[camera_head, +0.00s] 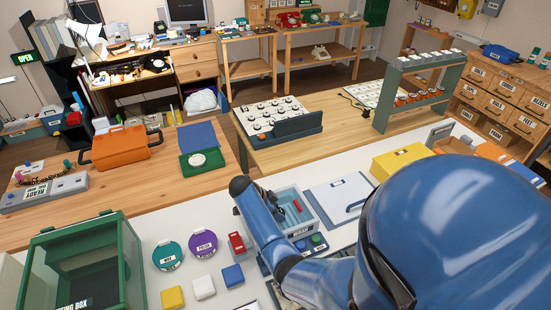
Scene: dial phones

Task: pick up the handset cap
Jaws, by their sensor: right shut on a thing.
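My right arm comes in from the right, and its blue links bend over the white work table (334,238). My right gripper (240,210) is low at the far end of this arm, mostly hidden behind the forearm. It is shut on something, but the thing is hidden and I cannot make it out. I cannot pick out the handset cap with certainty. A small red labelled piece (236,243) shows close to the forearm's left side. My left gripper is not in view.
A green-framed clear box (122,262) stands at the lower left. Teal (167,256) and purple (202,245) discs lie right of it, with yellow, white and blue blocks in front.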

